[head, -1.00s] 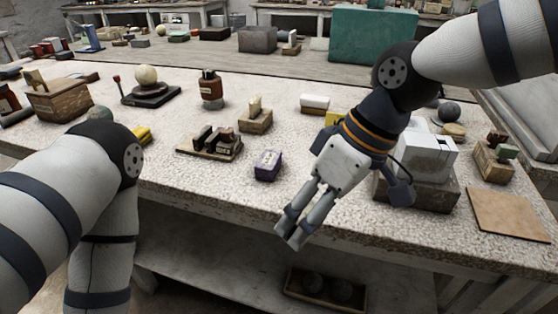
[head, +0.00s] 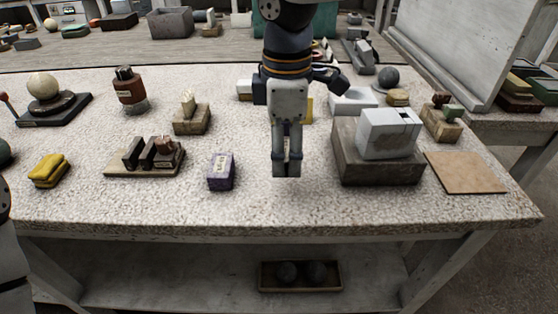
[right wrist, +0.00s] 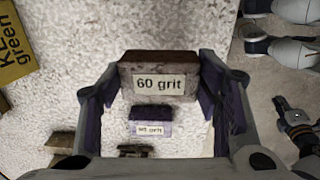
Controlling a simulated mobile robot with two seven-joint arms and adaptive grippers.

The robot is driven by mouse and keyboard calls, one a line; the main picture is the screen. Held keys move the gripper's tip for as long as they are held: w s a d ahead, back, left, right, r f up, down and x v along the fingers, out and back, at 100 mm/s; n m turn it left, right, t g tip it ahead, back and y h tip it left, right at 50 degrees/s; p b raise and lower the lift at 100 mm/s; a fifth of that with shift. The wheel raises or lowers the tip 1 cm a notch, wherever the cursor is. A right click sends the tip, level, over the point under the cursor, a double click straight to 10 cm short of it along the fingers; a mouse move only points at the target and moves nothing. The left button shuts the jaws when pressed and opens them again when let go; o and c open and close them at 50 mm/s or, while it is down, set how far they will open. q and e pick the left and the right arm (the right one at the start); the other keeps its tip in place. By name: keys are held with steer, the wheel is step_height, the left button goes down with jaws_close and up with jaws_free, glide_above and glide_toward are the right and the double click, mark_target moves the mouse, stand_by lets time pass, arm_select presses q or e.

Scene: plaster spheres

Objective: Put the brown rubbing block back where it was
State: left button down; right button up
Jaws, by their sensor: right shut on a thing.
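The brown rubbing block (right wrist: 158,75), labelled "60 grit", sits between the fingers of my right gripper (right wrist: 160,92) in the right wrist view. A wooden rack (head: 120,172) with several dark and brown upright pieces stands left. A purple block (head: 221,171) with a pale label lies between rack and gripper; it also shows in the right wrist view (right wrist: 150,128).
A grey block with a white cube (head: 388,135) stands close right of my right gripper. A tan board (head: 466,172) lies farther right. Yellow pieces (head: 48,170) lie left. The table front is clear.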

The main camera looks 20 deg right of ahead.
steer(key=shift+w+a+f, duration=0.1)
steer(key=shift+w+f, duration=0.55)
steer(key=shift+f, duration=0.3)
steer(key=f, duration=0.3)
steer(key=shift+w+f, duration=0.2)
steer(key=shift+w, duration=0.1)
steer(key=o, duration=1.8)
steer(key=r, duration=1.2)
steer(key=shift+s+a+r, duration=0.1)
steer(key=shift+s+a, duration=0.05)
steer(key=shift+s, duration=0.1)
